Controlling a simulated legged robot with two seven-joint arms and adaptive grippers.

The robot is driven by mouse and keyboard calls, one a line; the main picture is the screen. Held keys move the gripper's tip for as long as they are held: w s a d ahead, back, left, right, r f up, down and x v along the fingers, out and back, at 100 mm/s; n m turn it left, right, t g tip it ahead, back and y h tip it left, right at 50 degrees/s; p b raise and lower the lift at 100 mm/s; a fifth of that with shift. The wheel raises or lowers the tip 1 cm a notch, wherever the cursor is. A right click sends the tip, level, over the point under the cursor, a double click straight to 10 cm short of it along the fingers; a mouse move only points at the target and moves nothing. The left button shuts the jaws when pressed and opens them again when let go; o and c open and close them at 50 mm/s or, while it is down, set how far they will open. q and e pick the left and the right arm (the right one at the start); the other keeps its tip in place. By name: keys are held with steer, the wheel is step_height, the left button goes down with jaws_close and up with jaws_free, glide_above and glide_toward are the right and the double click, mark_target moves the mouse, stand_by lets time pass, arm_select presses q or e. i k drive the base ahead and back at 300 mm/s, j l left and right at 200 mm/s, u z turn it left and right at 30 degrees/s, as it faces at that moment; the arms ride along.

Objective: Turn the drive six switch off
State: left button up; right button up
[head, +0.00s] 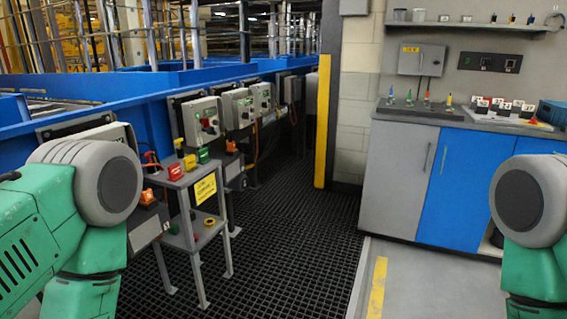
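Several grey drive switch boxes are mounted along the blue conveyor's side. The nearest box (122,130) is partly hidden behind my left arm. The second box (203,122) has small red and green controls on its front. Two more boxes, a third (238,108) and a fourth (261,97), follow further back, with others beyond. The labels are too small to read, so I cannot tell which one is drive six or how its switch is set. Only upper parts of my arms show at the left and right edges; neither gripper is in view.
A grey stand (199,240) with red, yellow and green items and a yellow sign (205,189) stands before the boxes. Black grating (290,230) gives free floor. A yellow post (322,120) and a cabinet (404,180) with a blue door stand to the right.

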mark_target(210, 130)
steer(key=i+l+u, duration=0.25)
steer(key=i+u, duration=0.2)
steer(key=i+l+u, duration=0.45)
steer(key=i, duration=0.15)
